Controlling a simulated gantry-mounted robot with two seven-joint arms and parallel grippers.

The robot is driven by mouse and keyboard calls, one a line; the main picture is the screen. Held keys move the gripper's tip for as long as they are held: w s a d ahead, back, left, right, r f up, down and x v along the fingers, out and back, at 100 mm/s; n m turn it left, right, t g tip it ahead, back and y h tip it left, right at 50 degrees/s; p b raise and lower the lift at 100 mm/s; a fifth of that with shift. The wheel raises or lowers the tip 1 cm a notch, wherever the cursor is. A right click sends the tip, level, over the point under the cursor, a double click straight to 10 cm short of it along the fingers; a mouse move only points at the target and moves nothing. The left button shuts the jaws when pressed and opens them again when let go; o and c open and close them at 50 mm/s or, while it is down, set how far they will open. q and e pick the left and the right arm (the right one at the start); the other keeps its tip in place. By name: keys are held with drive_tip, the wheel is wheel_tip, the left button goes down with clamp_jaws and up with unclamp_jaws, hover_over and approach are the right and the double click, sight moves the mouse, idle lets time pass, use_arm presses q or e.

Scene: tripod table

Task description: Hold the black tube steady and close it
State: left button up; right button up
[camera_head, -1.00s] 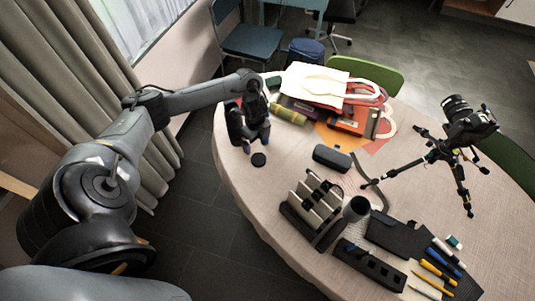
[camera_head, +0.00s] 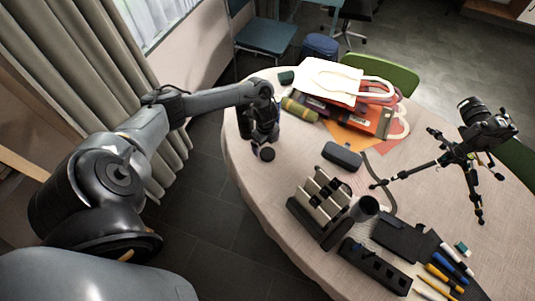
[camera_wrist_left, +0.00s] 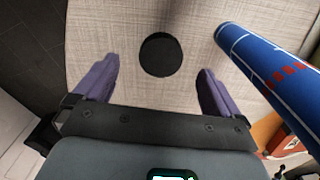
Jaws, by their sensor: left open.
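A flat, round black piece (camera_head: 267,154) lies on the table near its left edge; in the left wrist view this disc (camera_wrist_left: 160,54) lies between and beyond the fingertips. My left gripper (camera_head: 264,144) is open above it, pointing down, its two purple-grey fingers apart and empty (camera_wrist_left: 152,85). A blue tube with white lines and red marks (camera_wrist_left: 270,75) slants across the right of the wrist view, beside the right finger and apart from it. I cannot match it surely to anything in the head view, where the arm and gripper hide part of the table. My right gripper is not in view.
A rolled olive tube (camera_head: 299,109) lies by the bags (camera_head: 330,80). A dark case (camera_head: 342,155), a slotted rack (camera_head: 320,205), a tripod with camera (camera_head: 465,145) and pens (camera_head: 445,270) stand to the right. The cloth left of the case is clear.

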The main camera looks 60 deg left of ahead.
sight(267, 153)
use_arm(q)
drive_tip(key=shift+w+d+f+b, duration=0.15)
drive_tip(key=shift+f+b, duration=0.1)
drive_tip(key=shift+f, duration=1.05)
drive_tip(key=shift+w+d+f+b, duration=0.15)
drive_tip(key=shift+f+b, duration=0.1)
drive_tip(key=shift+f, duration=1.05)
drive_tip(key=shift+s, duration=0.1)
drive_tip(key=shift+c, duration=0.2)
drive_tip(key=c, duration=1.1)
drive_tip(key=shift+r, duration=0.1)
